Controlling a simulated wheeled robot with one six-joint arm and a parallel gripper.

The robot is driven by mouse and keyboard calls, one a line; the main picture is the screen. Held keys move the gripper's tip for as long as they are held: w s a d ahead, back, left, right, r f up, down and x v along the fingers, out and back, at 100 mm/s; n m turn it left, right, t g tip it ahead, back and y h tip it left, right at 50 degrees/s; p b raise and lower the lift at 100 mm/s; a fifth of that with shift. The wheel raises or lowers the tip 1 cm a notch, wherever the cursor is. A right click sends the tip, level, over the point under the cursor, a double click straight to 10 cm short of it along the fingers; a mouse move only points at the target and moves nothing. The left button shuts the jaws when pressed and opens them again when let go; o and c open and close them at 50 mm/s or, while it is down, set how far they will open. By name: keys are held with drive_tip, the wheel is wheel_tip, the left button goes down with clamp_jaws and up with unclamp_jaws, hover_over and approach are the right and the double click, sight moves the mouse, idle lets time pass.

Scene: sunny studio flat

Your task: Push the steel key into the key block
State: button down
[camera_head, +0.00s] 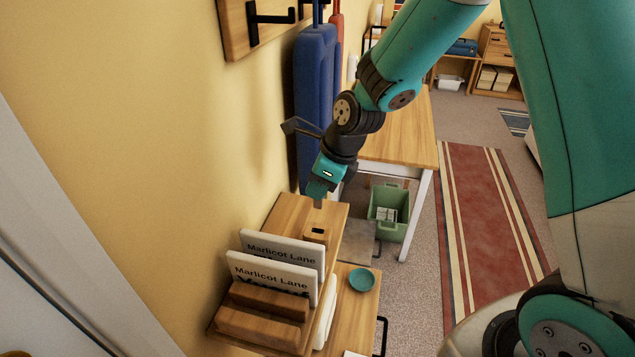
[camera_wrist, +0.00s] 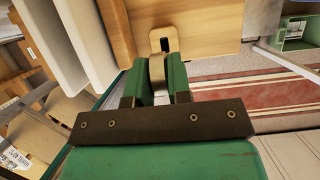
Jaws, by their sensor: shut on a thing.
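My gripper (camera_head: 317,195) is shut on the steel key (camera_head: 318,204), whose small end shows below the fingertips in the head view. In the wrist view the key (camera_wrist: 157,70) is a pale strip between the two green fingers of my gripper (camera_wrist: 159,78). The key block (camera_head: 314,238) is a small wooden block with a dark slot in its top, on the wooden shelf unit. The block also shows in the wrist view (camera_wrist: 163,33), its dark slot just beyond the fingers. The key appears above and apart from the slot; its exact alignment is unclear.
Two white "Marlicot Lane" cards (camera_head: 275,277) stand in a wooden rack close by the block. A teal dish (camera_head: 361,280) sits on the lower wooden surface. The yellow wall and blue hanging thing (camera_head: 312,90) are close to my arm. A green bin (camera_head: 388,212) stands under the table.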

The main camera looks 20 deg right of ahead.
sight(318, 208)
drive_tip(key=shift+f+b, duration=1.9)
drive_tip(key=shift+f, duration=1.2)
drive_tip(key=shift+p, duration=0.4)
drive_tip(key=shift+f+b, duration=0.55)
drive_tip(key=shift+f, duration=1.35)
idle(1.0)
drive_tip(key=shift+s+f, duration=0.15)
drive_tip(key=shift+f, duration=0.1)
idle(0.7)
drive_tip(key=shift+c, duration=2.4)
unclamp_jaws()
drive_tip(key=shift+r, duration=0.1)
